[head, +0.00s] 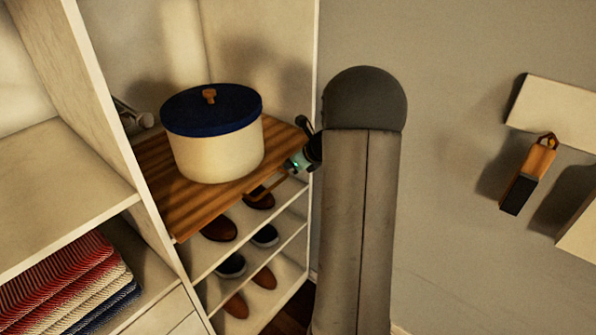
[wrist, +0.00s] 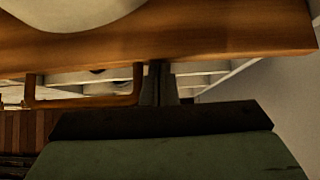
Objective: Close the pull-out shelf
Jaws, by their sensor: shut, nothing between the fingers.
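The pull-out shelf (head: 185,208) is a striped brown wooden board in the white closet unit. It sticks out some way past the lower shelves, and its front edge also shows across the wrist view (wrist: 190,36). A brown bar handle (head: 268,186) hangs at its front; it is to the left in the wrist view (wrist: 85,101). My gripper (head: 288,166) is at the right part of the shelf's front edge, to the right of the handle. Its dark fingers are together and empty in the wrist view (wrist: 157,82). I cannot tell whether they touch the board.
A cream round box with a blue lid (head: 218,150) stands on the shelf. Shoes (head: 232,264) sit on the lower shelves. White closet panels (head: 90,90) flank the left, with folded textiles (head: 70,285) beyond. A brush-like item (head: 529,175) hangs on the right wall.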

